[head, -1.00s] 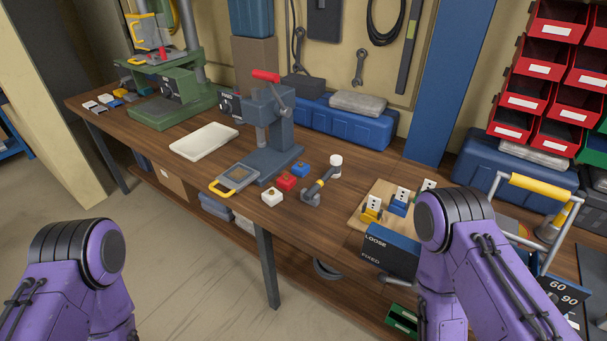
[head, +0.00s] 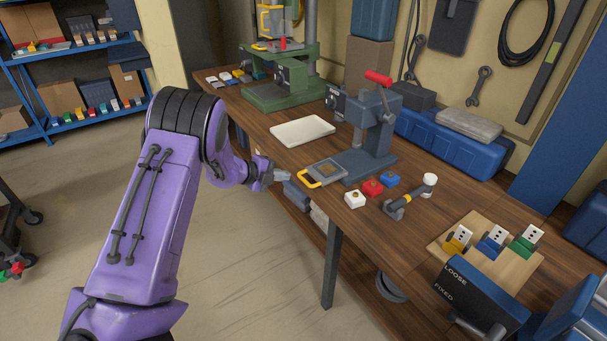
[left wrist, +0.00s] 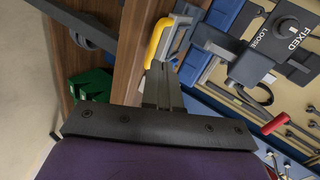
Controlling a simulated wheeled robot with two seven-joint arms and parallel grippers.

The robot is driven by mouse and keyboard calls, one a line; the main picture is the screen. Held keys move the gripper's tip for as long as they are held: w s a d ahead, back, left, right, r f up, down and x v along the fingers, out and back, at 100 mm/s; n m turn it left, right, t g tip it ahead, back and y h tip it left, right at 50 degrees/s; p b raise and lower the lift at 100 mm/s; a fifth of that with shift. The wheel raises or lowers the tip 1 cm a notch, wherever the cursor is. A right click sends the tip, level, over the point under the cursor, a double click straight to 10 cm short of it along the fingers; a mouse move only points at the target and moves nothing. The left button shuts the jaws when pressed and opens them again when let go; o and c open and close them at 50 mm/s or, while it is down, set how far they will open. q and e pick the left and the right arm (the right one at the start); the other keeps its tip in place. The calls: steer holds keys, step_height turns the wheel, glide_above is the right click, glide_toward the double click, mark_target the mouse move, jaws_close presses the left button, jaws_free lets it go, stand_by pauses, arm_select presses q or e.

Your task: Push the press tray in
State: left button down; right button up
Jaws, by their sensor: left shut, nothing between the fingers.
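The press tray (head: 327,170) is a flat grey plate with a yellow handle (head: 311,181). It sticks out at the front of the dark blue-grey press (head: 372,135), which has a red lever. My left gripper (head: 281,175) is shut and empty, just left of the handle at the bench's front edge, with a small gap in the head view. In the left wrist view its closed fingers (left wrist: 162,82) point at the yellow handle (left wrist: 158,40); they overlap its near side, and I cannot tell whether they touch. My right gripper is out of view.
A white tray (head: 302,131) lies left of the press. A board with sockets (head: 488,250) is farther right. The floor before the bench is open.

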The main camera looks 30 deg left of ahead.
mark_target(310, 174)
arm_select(q)
steer(key=shift+m, duration=0.9)
steer(key=x, duration=0.3)
steer(key=p+x, duration=0.1)
steer(key=x, duration=0.2)
steer(key=w+a+x, duration=0.1)
steer(key=x, duration=0.2)
steer(key=shift+r+p, duration=0.35)
steer(key=shift+p, duration=0.05)
